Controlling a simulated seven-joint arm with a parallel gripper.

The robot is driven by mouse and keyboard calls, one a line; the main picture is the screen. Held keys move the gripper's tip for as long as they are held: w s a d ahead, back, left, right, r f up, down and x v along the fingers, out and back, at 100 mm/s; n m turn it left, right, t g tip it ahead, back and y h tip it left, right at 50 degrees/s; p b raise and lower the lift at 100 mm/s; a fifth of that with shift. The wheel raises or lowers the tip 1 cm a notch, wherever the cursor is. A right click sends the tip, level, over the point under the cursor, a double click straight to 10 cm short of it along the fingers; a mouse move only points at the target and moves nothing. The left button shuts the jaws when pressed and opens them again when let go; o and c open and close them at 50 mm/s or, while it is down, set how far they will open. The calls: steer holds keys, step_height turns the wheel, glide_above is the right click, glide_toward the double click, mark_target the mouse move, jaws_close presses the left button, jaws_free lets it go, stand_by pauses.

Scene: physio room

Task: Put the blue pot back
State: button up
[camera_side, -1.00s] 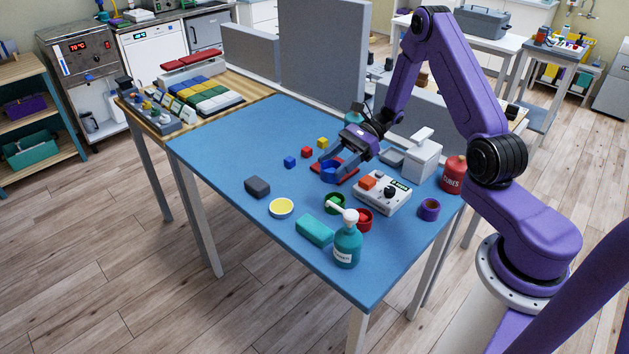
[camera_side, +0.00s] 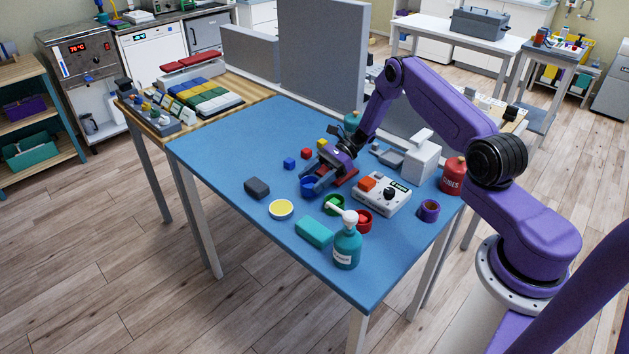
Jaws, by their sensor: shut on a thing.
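The blue pot (camera_side: 307,185) is a small round open pot at the middle of the blue table. My gripper (camera_side: 316,181) is shut on it, holding it by its right side. The pot is at or just above the table top; I cannot tell whether it touches. It is left of the flat red board (camera_side: 347,178), which my gripper partly hides. The green pot (camera_side: 332,208) is close by, to the lower right, and the yellow pot (camera_side: 281,209) is to the lower left.
A white device (camera_side: 382,193) is to the right, with the purple pot (camera_side: 429,210) beyond. Small cubes (camera_side: 289,163) lie behind. A grey block (camera_side: 257,187) is left.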

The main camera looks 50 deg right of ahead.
steer(key=shift+f, duration=0.4)
steer(key=o, duration=1.2)
steer(key=shift+f, duration=0.1)
steer(key=shift+c, duration=0.2)
